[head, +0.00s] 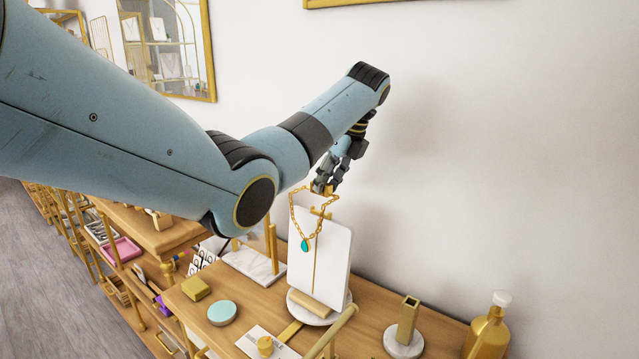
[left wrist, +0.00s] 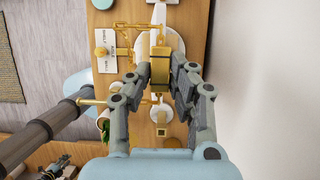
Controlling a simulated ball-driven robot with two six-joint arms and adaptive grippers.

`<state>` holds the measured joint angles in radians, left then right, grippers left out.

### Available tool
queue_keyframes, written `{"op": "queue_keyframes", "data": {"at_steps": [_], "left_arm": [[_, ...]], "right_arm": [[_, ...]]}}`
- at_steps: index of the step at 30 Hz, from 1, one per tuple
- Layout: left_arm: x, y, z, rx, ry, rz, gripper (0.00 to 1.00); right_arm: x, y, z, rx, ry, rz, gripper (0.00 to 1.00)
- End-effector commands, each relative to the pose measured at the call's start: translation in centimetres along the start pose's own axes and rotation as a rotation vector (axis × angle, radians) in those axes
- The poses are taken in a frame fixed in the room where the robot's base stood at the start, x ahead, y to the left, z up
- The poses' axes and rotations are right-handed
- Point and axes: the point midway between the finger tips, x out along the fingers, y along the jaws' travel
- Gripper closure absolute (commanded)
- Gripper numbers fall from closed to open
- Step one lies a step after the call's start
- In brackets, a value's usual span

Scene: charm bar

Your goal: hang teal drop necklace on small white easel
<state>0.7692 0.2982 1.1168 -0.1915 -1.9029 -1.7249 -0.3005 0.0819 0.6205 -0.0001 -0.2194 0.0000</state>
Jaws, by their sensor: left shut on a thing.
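The teal drop necklace (head: 305,244) is a gold chain with a teal drop, hanging in front of the upper part of the small white easel (head: 338,250). The easel has an upright white board, a gold peg near its top and a round white base. My left gripper (head: 327,188) is just above the board's top edge, shut on the necklace's gold top piece. In the left wrist view that gold piece (left wrist: 160,68) sits between the fingers, and the easel (left wrist: 159,14) shows beyond. Whether the chain touches the peg is unclear.
A gold bottle (head: 488,328) and a gold post on a round white base (head: 403,340) stand to the right on the wooden table. The wall is close behind the easel.

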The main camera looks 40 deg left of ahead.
Motion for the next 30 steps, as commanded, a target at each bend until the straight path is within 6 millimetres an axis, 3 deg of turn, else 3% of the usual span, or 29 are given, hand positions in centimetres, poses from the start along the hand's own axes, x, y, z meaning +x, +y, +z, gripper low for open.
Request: {"op": "queue_keyframes", "data": {"at_steps": [11,30], "left_arm": [[0.7,-2.9,-0.3,0.001,0.001,0.000,1.00],[4.4,-2.8,-1.8,0.000,0.000,-0.001,1.00]], "right_arm": [[1.8,-0.4,0.2,0.001,0.000,-0.003,0.61],[0.9,-0.4,0.1,0.002,-0.001,-0.004,0.61]]}}
